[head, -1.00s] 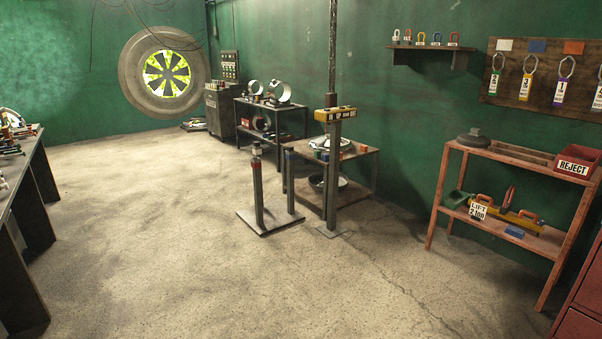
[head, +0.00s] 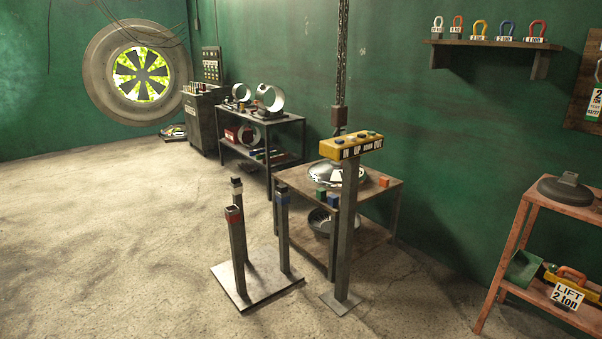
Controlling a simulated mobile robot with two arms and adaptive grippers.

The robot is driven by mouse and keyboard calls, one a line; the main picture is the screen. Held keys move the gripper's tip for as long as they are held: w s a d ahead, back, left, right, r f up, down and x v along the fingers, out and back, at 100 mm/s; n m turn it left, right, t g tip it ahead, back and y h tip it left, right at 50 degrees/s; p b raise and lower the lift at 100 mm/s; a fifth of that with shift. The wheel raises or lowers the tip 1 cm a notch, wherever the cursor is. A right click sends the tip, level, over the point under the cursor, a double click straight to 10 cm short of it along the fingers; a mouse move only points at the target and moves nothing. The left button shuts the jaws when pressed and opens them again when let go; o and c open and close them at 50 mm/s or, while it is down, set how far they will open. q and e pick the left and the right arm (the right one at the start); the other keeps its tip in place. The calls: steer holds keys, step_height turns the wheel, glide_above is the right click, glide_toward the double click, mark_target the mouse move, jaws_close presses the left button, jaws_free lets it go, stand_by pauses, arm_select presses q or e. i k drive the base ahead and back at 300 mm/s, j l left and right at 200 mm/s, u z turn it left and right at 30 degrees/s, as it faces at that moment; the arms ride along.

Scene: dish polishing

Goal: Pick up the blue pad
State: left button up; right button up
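A small blue block (head: 333,200), which looks like the blue pad, sits near the front edge of the low table (head: 292,182). It is beside a small green block (head: 320,194) and partly behind the yellow control box's post. A shiny round dish (head: 336,175) lies on the same table behind the blocks. A small orange-red block (head: 384,181) is at the table's right side. Neither of my grippers is in the head view.
A yellow control box marked IN, UP, OUT (head: 350,146) stands on a post before the table. Left of it, a floor plate (head: 240,297) carries upright posts with white, red and blue bands. A red shelf (head: 530,230) is at right. The left floor is open.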

mark_target(333, 198)
steer(key=i+z, duration=0.1)
steer(key=i, duration=0.4)
steer(key=i+j+z, duration=0.1)
steer(key=i, duration=0.45)
steer(key=i+j+z, duration=0.1)
steer(key=i, duration=0.4)
